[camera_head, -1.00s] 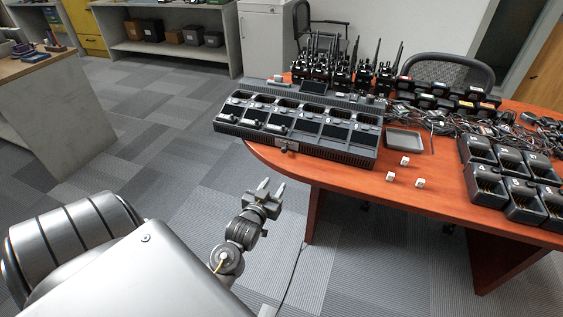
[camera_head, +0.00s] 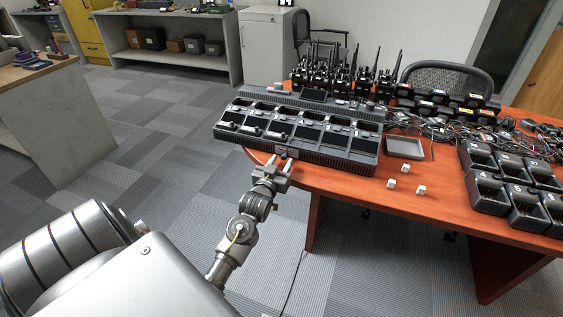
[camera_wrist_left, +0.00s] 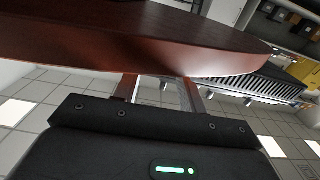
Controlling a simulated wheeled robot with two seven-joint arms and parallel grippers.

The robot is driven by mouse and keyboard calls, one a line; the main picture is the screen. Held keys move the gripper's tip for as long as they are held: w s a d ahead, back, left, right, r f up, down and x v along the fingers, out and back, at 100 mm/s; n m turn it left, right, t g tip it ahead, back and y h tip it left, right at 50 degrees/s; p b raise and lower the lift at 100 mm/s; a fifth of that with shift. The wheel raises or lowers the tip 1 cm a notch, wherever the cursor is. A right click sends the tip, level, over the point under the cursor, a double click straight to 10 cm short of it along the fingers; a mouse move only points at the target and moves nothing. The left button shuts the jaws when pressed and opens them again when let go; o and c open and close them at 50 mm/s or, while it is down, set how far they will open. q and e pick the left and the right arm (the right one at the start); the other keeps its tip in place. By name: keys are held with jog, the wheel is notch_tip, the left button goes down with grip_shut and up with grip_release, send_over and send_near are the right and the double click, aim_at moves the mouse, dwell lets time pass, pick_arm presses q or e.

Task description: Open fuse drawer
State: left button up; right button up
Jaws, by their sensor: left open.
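A long black charger station (camera_head: 230,133) with two rows of slots lies along the left end of the red-brown table. A small grey drawer front (camera_head: 287,151) sits in the middle of its near side, partly hidden by my left gripper. My left gripper (camera_head: 280,163) is open, its fingertips just below and in front of that drawer front; I cannot tell whether they touch it. In the left wrist view, the gripper (camera_wrist_left: 160,90) is open and empty under the table edge, and the charger's ribbed side (camera_wrist_left: 265,85) shows to the right. My right gripper is out of view.
The table edge (camera_head: 345,182) runs close by my left gripper. A grey tray (camera_head: 404,148), several white cubes (camera_head: 392,184), radios (camera_head: 330,72), tangled cables and black single chargers (camera_head: 515,180) fill the table. Open carpet (camera_head: 150,170) lies left.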

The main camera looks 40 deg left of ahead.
pick_arm(q)
jog(key=shift+w+a, duration=0.15)
jog(key=shift+w, duration=0.35)
grip_shut()
